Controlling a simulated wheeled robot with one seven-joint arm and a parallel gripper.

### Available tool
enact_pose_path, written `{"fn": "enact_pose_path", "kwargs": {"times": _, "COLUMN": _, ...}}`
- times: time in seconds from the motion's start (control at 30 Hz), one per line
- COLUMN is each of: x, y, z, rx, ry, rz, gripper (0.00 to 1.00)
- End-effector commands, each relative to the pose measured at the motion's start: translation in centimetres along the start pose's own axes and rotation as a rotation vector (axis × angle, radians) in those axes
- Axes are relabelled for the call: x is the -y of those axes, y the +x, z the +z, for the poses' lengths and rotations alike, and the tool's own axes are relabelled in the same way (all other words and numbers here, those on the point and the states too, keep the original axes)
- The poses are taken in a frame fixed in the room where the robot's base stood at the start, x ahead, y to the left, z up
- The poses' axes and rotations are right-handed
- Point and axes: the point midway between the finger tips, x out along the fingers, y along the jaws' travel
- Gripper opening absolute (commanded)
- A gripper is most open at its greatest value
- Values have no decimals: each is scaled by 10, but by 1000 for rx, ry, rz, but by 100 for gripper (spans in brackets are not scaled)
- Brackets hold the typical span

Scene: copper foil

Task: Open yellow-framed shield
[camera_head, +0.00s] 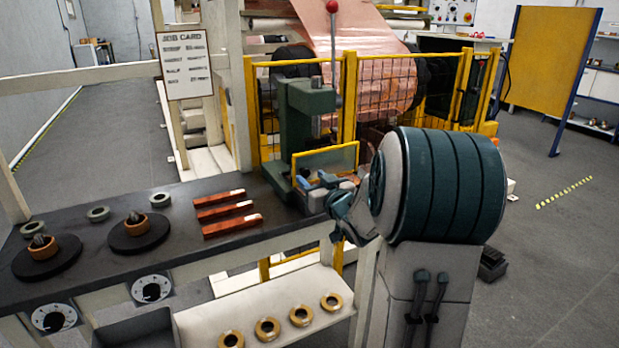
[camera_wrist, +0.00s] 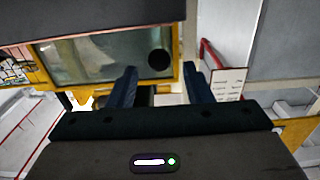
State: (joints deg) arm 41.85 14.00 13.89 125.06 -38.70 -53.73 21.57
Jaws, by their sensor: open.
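The yellow-framed shield (camera_head: 325,159) is a clear panel in a yellow frame on the front of a green press (camera_head: 307,120), at the right end of the dark bench. It stands upright and looks closed. In the wrist view the shield (camera_wrist: 100,59) fills the upper left, with a dark round spot on its right part. My gripper (camera_wrist: 159,82) has two blue fingers, apart and empty, near the lower right part of the shield's frame. In the head view my gripper shows low in front of the shield, partly hidden by my arm. I cannot tell whether a finger touches the frame.
Copper bars (camera_head: 228,213) lie on the bench (camera_head: 170,240) left of the press. Two dark round stands with copper rings are farther left. Brass rings (camera_head: 301,316) sit on a lower white shelf. A yellow mesh fence (camera_head: 380,95) stands behind the press.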

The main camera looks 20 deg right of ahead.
Motion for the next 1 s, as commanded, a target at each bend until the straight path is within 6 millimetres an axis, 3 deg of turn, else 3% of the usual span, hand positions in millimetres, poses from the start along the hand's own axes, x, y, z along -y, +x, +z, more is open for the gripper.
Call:
{"fn": "enact_pose_path", "kwargs": {"times": 0.2, "x": 0, "y": 20, "z": 0, "rx": 1, "ry": 0, "rz": 0, "gripper": 46}}
{"fn": "enact_pose_path", "kwargs": {"times": 0.5, "x": 0, "y": 23, "z": 0, "rx": 1, "ry": -1, "rz": 1, "gripper": 46}}
{"fn": "enact_pose_path", "kwargs": {"times": 0.53, "x": 0, "y": 22, "z": 0, "rx": 1, "ry": -1, "rz": 0, "gripper": 43}}
{"fn": "enact_pose_path", "kwargs": {"times": 0.7, "x": 0, "y": 22, "z": 0, "rx": 1, "ry": -1, "rz": 0, "gripper": 0}}
{"fn": "enact_pose_path", "kwargs": {"times": 1.0, "x": 2, "y": 20, "z": -1, "rx": 0, "ry": -1, "rz": -24, "gripper": 0}}
